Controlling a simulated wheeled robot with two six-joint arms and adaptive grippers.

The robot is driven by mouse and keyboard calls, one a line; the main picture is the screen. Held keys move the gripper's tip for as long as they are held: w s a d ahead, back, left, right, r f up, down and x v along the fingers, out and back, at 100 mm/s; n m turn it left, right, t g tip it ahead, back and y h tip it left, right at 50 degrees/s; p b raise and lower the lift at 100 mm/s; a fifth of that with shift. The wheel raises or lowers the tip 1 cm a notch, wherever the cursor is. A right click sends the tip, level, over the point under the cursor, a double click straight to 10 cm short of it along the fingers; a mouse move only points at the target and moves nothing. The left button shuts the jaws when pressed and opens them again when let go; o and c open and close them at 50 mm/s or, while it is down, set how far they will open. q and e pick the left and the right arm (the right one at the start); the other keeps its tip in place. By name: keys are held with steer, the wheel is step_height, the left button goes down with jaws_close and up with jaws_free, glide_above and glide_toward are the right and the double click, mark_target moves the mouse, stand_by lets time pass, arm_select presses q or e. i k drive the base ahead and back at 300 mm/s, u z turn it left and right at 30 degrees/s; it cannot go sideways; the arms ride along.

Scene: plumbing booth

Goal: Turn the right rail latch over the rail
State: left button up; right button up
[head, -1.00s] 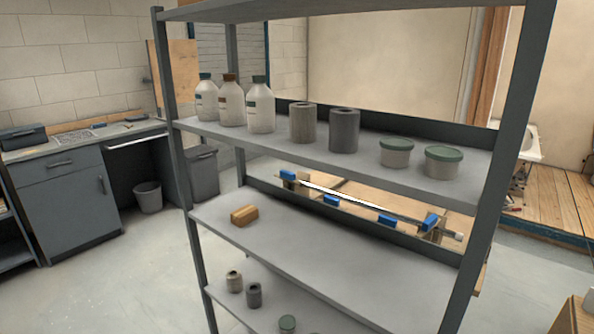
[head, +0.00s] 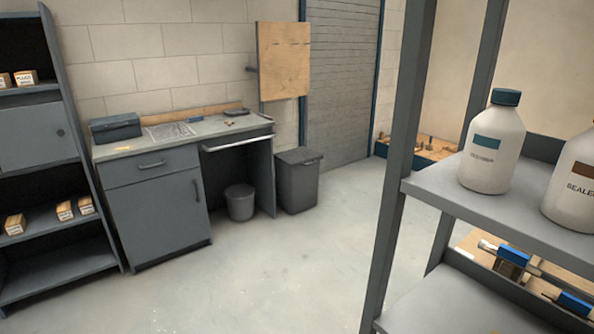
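A rail (head: 551,279) shows in part through the shelf unit at the lower right of the head view, beyond the shelves. A blue latch-like piece (head: 514,256) sits at its left end, and a second blue piece (head: 575,304) is near the picture's right edge. The rest of the rail is outside the frame, so I cannot tell which piece is the right latch or how it is turned. Neither of my grippers is in view.
A grey shelf unit (head: 393,190) with white bottles (head: 492,150) stands close on the right. Clear floor (head: 270,270) lies ahead. A workbench (head: 150,200), bucket (head: 240,203), grey bin (head: 299,182) and dark cabinet (head: 40,160) line the left and back.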

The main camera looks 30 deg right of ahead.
mark_target(519, 260)
steer(key=i, duration=1.95)
steer(key=z, duration=1.3)
steer(key=i, duration=0.55)
steer(key=z, duration=2.95)
